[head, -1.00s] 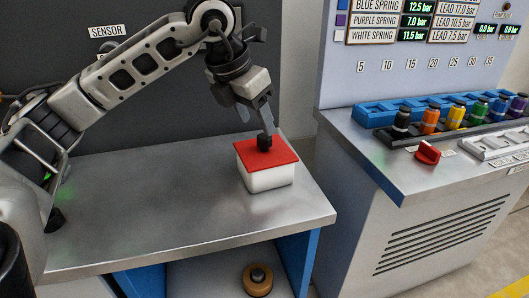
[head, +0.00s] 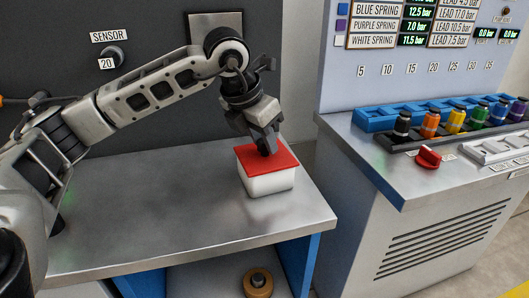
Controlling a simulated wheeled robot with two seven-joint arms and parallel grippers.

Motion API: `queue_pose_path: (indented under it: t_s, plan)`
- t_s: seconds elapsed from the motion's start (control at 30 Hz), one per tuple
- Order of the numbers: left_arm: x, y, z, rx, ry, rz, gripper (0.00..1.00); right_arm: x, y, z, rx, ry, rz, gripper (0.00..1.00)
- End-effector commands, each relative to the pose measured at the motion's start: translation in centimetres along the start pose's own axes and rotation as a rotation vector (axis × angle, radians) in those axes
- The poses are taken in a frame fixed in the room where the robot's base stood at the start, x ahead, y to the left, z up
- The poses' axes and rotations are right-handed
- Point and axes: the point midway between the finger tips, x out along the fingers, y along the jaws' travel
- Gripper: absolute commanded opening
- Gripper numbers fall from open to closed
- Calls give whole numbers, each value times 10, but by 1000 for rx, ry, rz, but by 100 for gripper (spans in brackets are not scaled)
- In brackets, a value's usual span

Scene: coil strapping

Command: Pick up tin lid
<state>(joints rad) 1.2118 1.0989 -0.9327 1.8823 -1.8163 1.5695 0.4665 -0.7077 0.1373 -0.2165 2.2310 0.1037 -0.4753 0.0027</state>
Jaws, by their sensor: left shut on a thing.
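The tin lid (head: 282,162) is red and square and sits on top of a white tin (head: 268,183) near the right end of the metal table. My left gripper (head: 266,151) points down at the middle of the lid, its fingers shut on a dark knob there. The fingers hide most of the knob. The lid looks level and in contact with the tin. My right gripper is not in view.
The metal table (head: 170,205) is bare left of the tin. A brown round weight (head: 258,281) stands on the shelf below.

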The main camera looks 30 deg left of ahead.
Motion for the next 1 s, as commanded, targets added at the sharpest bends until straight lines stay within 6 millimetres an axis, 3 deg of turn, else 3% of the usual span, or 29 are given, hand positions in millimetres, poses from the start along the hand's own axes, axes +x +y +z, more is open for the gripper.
queue_pose_path:
  t_s: [0.27,0.43,0.7,1.0]
  plan:
    - [-10,0,5,0,-4,-1,3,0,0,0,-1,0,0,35]
    - [-34,0,14,0,-7,0,3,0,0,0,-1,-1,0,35]
    - [-106,-24,-6,4,-10,2,3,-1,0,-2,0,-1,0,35]
    - [-152,-55,-50,3,-5,2,3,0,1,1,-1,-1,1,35]
